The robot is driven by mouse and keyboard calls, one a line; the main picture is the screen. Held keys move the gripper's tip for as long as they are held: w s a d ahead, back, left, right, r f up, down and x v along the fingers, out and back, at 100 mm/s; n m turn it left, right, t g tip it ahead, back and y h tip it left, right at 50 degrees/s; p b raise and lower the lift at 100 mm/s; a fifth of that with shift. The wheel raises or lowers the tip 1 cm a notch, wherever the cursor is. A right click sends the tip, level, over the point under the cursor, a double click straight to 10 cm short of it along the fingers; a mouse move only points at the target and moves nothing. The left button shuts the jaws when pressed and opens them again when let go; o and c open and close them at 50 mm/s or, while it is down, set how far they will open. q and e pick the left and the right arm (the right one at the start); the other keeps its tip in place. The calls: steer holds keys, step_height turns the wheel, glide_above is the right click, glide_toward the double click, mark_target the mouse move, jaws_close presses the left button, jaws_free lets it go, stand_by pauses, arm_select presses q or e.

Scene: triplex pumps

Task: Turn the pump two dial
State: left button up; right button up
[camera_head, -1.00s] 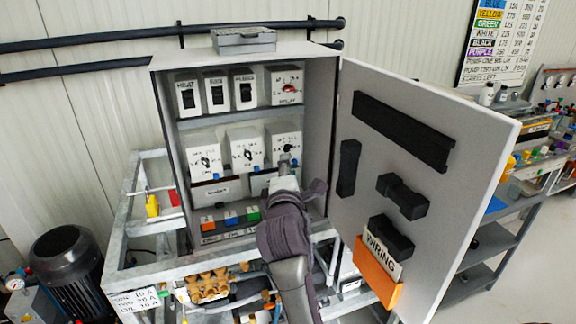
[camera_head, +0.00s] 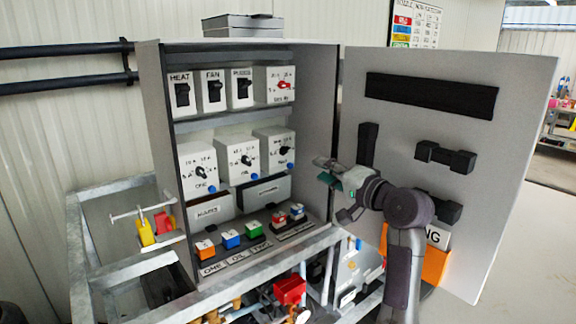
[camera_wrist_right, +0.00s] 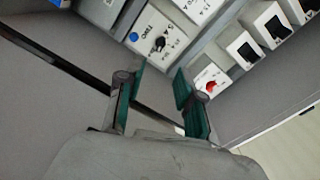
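The pump two dial (camera_head: 284,150) is a black knob on the right white box of the cabinet's middle row. It also shows in the wrist view (camera_wrist_right: 158,43), beside the letters TWO and a blue button. My right gripper (camera_head: 325,172) is to the right of this box, at the cabinet's open right side, apart from the dial. In the wrist view its two green-padded fingers (camera_wrist_right: 155,92) are spread with nothing between them. My left gripper is not in view.
Dials ONE (camera_head: 201,171) and OIL (camera_head: 246,160) sit to the left. Black switches (camera_head: 213,91) and a red dial (camera_head: 284,85) are above. Coloured buttons (camera_head: 231,239) line the bottom. The open cabinet door (camera_head: 520,130) stands right, behind my right arm.

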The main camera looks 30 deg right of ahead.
steer(key=p, duration=0.2)
glide_toward(287, 152)
steer(key=shift+m, duration=0.3)
steer(key=w, duration=0.2)
steer(key=w+p, duration=0.1)
steer(key=w, duration=0.1)
steer(key=w+p, duration=0.1)
steer(key=w, duration=0.2)
steer(key=shift+a+r, duration=0.1)
steer(key=shift+a, duration=0.2)
steer(key=shift+w, duration=0.8)
jaws_close()
